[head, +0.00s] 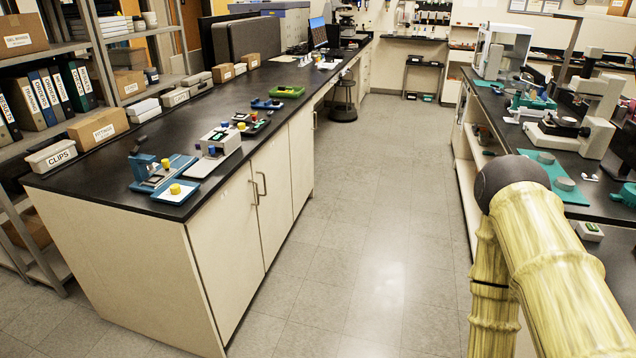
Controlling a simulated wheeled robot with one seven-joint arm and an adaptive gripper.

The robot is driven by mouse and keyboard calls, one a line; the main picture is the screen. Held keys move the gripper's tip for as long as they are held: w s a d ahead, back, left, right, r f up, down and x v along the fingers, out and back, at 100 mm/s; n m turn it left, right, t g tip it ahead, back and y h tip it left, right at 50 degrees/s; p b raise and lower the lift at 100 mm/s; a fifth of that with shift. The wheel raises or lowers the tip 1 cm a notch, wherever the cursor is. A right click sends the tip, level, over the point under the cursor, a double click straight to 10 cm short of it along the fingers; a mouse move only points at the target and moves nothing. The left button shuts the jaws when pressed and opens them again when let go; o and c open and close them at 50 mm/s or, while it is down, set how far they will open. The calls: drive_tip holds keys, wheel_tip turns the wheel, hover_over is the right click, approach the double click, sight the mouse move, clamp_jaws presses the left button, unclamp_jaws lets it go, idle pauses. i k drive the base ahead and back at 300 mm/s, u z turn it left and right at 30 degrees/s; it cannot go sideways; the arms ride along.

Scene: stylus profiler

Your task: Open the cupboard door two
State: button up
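The long left bench has cream cupboard doors along its aisle side, all shut. The nearest door (226,262) has a vertical bar handle (253,191) near its far edge. The door beyond it (271,205) has its handle (263,184) near its near edge, so the two handles sit side by side. A third, narrower door (302,160) follows, with a handle (314,120) at its far edge. I see no numbers on the doors, so I cannot tell which is door two. My gripper is not in view; only thick yellow arm links show at lower right.
The black bench top (100,190) carries a blue fixture (160,172), a grey device (220,140) and small trays. A grey-tiled aisle (350,230) runs clear in front of the doors. A stool (343,105) stands farther back. A right bench holds microscopes (585,105).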

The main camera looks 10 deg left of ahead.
sight(269, 165)
drive_tip(key=z, duration=0.05)
drive_tip(key=i, duration=1.75)
drive_tip(key=u, duration=1.55)
